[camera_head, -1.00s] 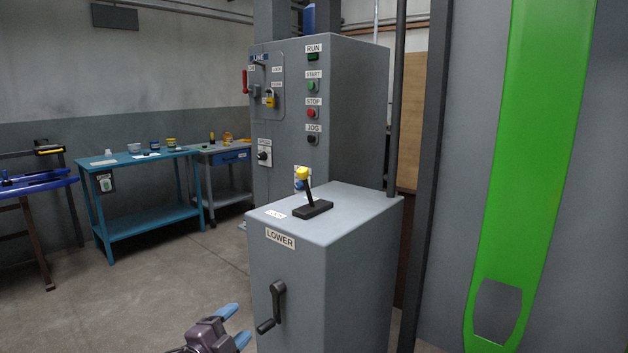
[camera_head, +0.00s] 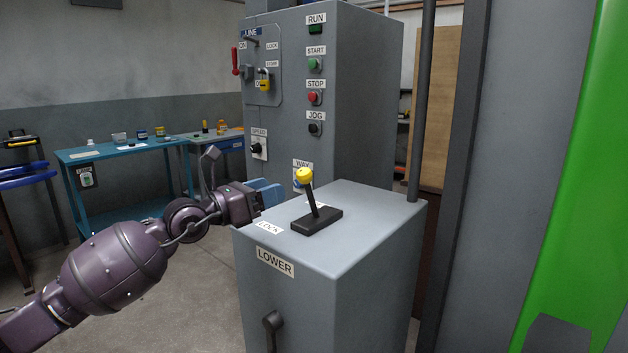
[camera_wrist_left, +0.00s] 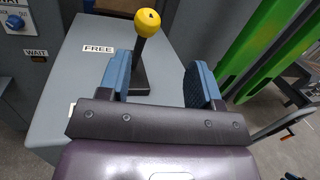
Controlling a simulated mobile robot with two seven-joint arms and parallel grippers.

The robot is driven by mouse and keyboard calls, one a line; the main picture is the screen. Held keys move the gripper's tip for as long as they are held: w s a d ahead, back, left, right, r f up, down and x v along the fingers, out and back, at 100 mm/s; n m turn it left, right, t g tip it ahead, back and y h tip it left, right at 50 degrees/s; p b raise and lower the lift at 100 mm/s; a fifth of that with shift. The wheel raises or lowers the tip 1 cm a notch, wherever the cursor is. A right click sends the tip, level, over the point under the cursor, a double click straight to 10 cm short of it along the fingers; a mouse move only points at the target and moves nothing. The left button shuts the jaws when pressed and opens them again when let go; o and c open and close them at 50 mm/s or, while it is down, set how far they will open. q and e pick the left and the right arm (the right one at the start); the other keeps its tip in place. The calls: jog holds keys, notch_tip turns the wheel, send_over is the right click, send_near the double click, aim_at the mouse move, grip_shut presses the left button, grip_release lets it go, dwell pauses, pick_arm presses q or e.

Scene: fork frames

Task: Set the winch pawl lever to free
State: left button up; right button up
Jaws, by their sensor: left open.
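The pawl lever (camera_head: 312,202) has a black shaft, a yellow knob and a black base on top of a grey cabinet. In the head view it leans slightly left. A LOCK label (camera_head: 269,227) lies front-left of its base. A FREE label (camera_wrist_left: 98,49) shows left of the lever in the left wrist view. My left gripper (camera_head: 268,194) is open and empty above the cabinet's left edge, a little left of the lever. In the left wrist view its blue fingers (camera_wrist_left: 162,80) are spread, with the lever (camera_wrist_left: 142,55) seen between them, the knob beyond. My right gripper is out of view.
The cabinet (camera_head: 330,285) carries a LOWER label and a crank handle (camera_head: 272,325) on its front. A tall control cabinet (camera_head: 365,100) with buttons and switches stands behind. A dark post (camera_head: 455,130) stands to the right. A blue workbench (camera_head: 95,157) stands back left.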

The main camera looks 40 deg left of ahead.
aim_at(307, 186)
pick_arm(q)
jog(key=shift+m+g+y, duration=0.5)
jog(key=shift+m+y, duration=0.1)
jog(key=shift+y, duration=0.1)
jog(key=x, duration=0.3)
jog(key=f+b+x, duration=0.1)
jog(key=x, duration=0.3)
jog(key=a+f+b+x, duration=0.1)
jog(key=x, duration=0.2)
jog(key=shift+w+a, duration=0.1)
jog(key=shift+w, duration=0.85)
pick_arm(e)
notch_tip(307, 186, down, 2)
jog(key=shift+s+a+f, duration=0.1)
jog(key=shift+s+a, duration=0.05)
pick_arm(q)
jog(key=shift+r, duration=0.1)
jog(key=shift+c, duration=0.4)
grip_shut()
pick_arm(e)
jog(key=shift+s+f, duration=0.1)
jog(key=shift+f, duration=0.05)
